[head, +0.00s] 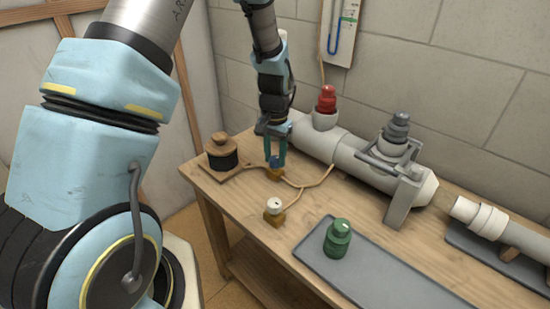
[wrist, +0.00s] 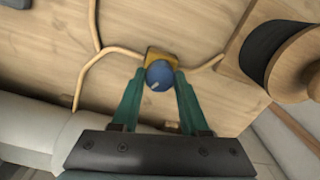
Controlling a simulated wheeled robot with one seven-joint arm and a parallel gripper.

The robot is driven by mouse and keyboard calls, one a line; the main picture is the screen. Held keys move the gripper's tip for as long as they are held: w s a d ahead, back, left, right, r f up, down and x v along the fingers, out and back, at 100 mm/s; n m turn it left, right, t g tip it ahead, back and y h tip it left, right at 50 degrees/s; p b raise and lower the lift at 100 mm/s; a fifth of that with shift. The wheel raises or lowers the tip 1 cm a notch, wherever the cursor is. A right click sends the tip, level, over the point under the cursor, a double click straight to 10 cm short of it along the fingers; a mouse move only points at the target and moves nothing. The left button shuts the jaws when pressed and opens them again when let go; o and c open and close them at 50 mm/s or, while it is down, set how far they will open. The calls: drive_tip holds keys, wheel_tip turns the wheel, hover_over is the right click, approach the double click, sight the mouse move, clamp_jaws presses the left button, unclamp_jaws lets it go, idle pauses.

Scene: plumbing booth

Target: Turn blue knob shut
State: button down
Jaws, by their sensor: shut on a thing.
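The blue knob (wrist: 159,75) sits on a small brass-coloured valve body (wrist: 163,54) on the wooden bench, with thin tan pipes joining it. A short pale mark shows on the knob's top. My gripper (wrist: 160,84) has its two green fingers on either side of the knob, shut on it. In the head view my gripper (head: 276,166) points down at the bench, and the brass valve body (head: 275,174) shows just under the fingertips. The blue knob is mostly hidden there by the fingers.
A white-topped knob (head: 273,204) on a brass base stands nearer. A green valve (head: 338,238) stands on a grey mat (head: 385,270). A black spool (head: 221,152) is left. Behind runs a thick grey pipe (head: 350,155) with a red cap (head: 326,98) and grey clamp (head: 403,190).

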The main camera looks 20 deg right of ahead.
sight(274, 158)
drive_tip(key=m, duration=0.5)
drive_tip(key=shift+m, duration=0.3)
drive_tip(key=m+p, duration=0.1)
drive_tip(key=m, duration=0.4)
drive_tip(key=shift+m, duration=0.7)
drive_tip(key=shift+c, duration=2.1)
unclamp_jaws()
drive_tip(key=shift+r, duration=0.1)
wheel_tip(274, 158, up, 11)
drive_tip(key=b, duration=0.1)
drive_tip(key=shift+a, duration=0.1)
